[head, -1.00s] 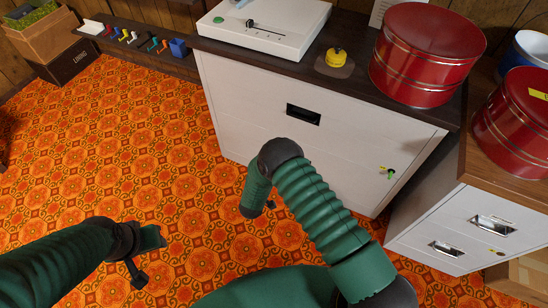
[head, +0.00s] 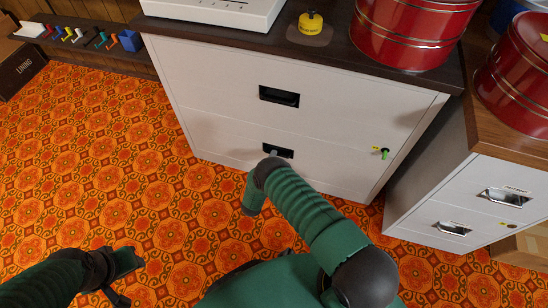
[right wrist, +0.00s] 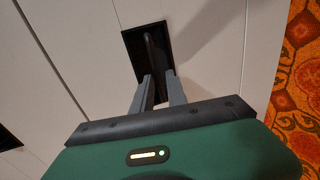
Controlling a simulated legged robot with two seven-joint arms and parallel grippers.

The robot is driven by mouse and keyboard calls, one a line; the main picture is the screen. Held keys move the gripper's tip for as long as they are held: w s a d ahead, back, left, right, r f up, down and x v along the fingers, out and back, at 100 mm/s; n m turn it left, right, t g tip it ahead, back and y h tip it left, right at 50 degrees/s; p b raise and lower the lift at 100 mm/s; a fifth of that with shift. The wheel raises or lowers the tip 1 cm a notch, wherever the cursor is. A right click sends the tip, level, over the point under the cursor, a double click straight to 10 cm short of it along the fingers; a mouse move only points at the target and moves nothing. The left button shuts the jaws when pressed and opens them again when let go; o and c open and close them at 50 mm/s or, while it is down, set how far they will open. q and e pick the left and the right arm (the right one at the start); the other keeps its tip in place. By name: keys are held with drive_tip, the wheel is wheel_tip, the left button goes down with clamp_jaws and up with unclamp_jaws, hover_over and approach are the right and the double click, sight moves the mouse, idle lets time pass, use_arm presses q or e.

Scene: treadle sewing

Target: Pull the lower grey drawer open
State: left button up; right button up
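The lower grey drawer (head: 225,143) is the lower front of the pale cabinet and looks flush with it. Its dark recessed handle (head: 285,153) is partly covered by my right gripper (head: 273,154). In the right wrist view, the right gripper's two grey fingers (right wrist: 159,88) are apart, their tips at the recess, with the dark handle bar (right wrist: 152,50) running between them. A gap shows between the fingers, and I see no clear grip on the bar. My left gripper (head: 126,278) is open and empty above the carpet at the lower left.
The upper drawer's handle (head: 279,96) is above. A green key (head: 384,153) sticks out at the cabinet's right. A second cabinet (head: 470,205) stands to the right. Red tins (head: 410,30) and a yellow object (head: 311,22) sit on top. Patterned carpet (head: 120,170) is clear in front.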

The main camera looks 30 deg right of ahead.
drive_tip(key=shift+b+x, duration=0.3)
drive_tip(key=shift+x, duration=0.95)
clamp_jaws()
drive_tip(key=shift+a+f, duration=0.1)
idle(0.3)
